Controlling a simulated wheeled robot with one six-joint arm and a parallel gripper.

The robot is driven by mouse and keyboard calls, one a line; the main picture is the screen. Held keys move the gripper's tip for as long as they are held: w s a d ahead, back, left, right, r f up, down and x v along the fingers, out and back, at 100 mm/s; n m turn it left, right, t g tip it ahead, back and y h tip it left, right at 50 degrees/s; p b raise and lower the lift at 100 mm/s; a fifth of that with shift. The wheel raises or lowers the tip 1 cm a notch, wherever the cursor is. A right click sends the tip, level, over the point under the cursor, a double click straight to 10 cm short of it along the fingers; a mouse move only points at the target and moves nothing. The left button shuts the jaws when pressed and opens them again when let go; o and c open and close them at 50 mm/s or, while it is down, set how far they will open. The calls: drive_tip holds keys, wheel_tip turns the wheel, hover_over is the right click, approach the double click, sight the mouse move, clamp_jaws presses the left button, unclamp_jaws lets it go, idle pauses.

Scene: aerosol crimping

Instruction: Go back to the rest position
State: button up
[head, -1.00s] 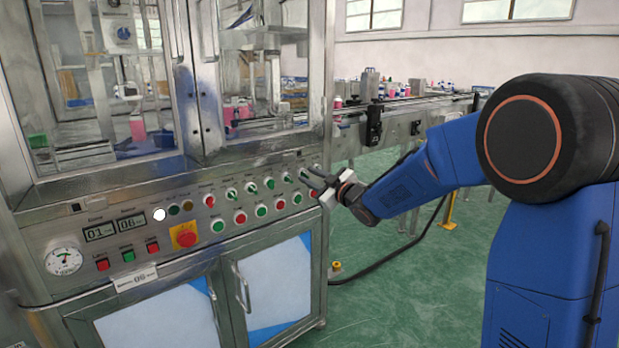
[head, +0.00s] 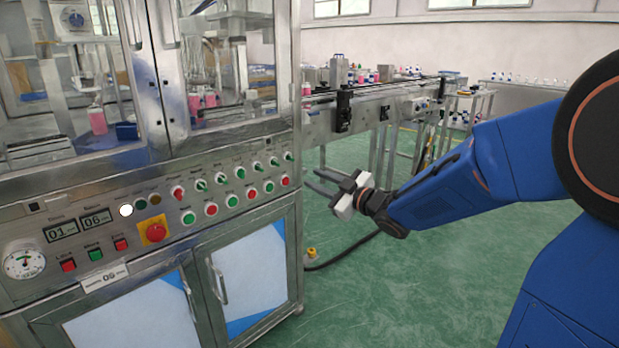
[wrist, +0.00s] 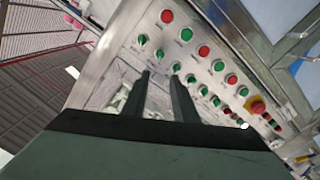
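My gripper (head: 347,193) is in the middle of the head view, to the right of the crimping machine's control panel (head: 215,206) and apart from it, over the green floor. In the wrist view the two dark fingers of my gripper (wrist: 163,82) stand apart with nothing between them. Beyond them the panel shows tilted, with red and green buttons, green switches and a red emergency stop (wrist: 257,106). The emergency stop also shows in the head view (head: 154,231) on its yellow plate.
The machine's cabinet (head: 290,255) fills the left side. A conveyor (head: 385,95) with bottles runs behind my arm.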

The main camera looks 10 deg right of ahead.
drive_tip(key=shift+s+d, duration=0.15)
drive_tip(key=shift+s, duration=0.05)
drive_tip(key=s+d+f+m+g+h, duration=0.25)
drive_tip(key=s+d+m+h, duration=0.55)
drive_tip(key=s+d+h, duration=0.4)
drive_tip(key=s+f+m+g+y, duration=0.1)
drive_tip(key=s+f+g, duration=0.3)
drive_tip(key=s, duration=0.9)
drive_tip(key=s+f+m+g+y, duration=0.1)
drive_tip(key=s+f+m+g, duration=0.2)
drive_tip(key=s, duration=0.9)
drive_tip(key=shift+s+f+m+g, duration=0.4)
drive_tip(key=shift+f+m, duration=0.1)
drive_tip(key=shift+f, duration=0.45)
drive_tip(key=shift+a, duration=0.1)
